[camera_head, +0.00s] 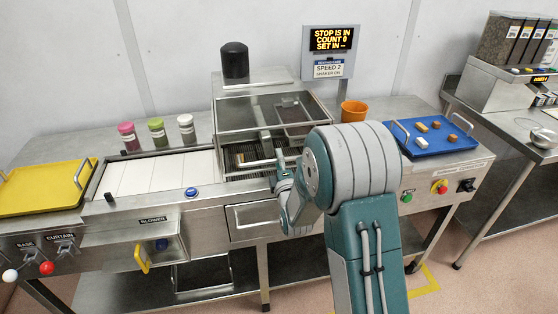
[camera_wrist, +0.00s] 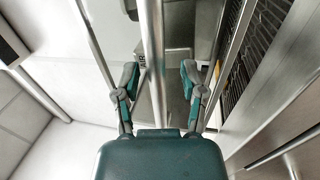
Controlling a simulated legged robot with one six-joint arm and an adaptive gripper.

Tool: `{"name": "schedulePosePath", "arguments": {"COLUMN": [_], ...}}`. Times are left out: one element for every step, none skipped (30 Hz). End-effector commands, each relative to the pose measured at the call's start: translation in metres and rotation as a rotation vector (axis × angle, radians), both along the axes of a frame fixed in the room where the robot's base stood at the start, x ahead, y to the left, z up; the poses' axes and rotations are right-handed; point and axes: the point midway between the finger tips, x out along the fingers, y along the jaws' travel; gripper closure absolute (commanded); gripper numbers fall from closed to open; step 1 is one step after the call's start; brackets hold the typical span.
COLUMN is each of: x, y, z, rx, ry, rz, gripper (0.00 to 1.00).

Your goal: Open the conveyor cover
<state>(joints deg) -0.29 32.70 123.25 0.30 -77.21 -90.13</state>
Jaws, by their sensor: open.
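The conveyor cover (camera_head: 240,132) is a clear box with a metal frame over the middle of the conveyor. It appears down over a dark grate, though my arm hides its right front part. My gripper (camera_head: 283,178) is low at the front of the cover in the head view, partly hidden behind my own arm. In the wrist view my gripper (camera_wrist: 160,78) has its two fingers apart. A metal bar (camera_wrist: 152,35) runs between them in that picture. I cannot tell whether the fingers touch it or how far beyond them it lies.
A yellow tray (camera_head: 8,205) is at the left end and a blue tray (camera_head: 460,147) at the right. Three small jars (camera_head: 157,133) stand behind the white belt (camera_head: 150,176). An orange cup (camera_head: 353,111) stands right of the cover. A display sign (camera_head: 331,40) rises behind.

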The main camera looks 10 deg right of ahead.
Motion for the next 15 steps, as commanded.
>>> {"name": "schedulePosePath", "arguments": {"x": [-0.0001,-0.0001,-0.0002,-0.0002,-0.0002,-0.0002,0.0000,0.0001,0.0002,0.0002,0.0002,0.0002,0.0002,0.0001,0.0000], "y": [0.0003,0.0003,0.0003,0.0003,0.0003,0.0003,0.0003,0.0003,0.0004,0.0004,0.0004,0.0004,0.0005,0.0005,0.0005], "z": [0.0000,0.0000,0.0000,0.0000,0.0000,-0.0002,-0.0005,-0.0007,-0.0009,-0.0010,-0.0011,-0.0010,-0.0008,-0.0004,0.0004], "rx": [0.000,0.000,0.000,0.000,0.000,0.000,0.000,0.000,0.000,0.000,0.000,0.000,0.000,0.000,0.000], "ry": [0.000,0.000,0.000,0.000,0.000,0.000,0.001,0.001,0.002,0.002,0.002,0.003,0.004,0.006,0.009], "rz": [0.000,0.000,0.000,0.000,0.000,0.000,0.000,0.000,0.001,0.001,0.001,0.001,0.001,0.001,0.001], "gripper": [0.55,0.68,0.86,1.00,1.00,1.00,1.00,1.00,1.00,1.00,1.00,1.00,1.00,1.00,1.00]}}
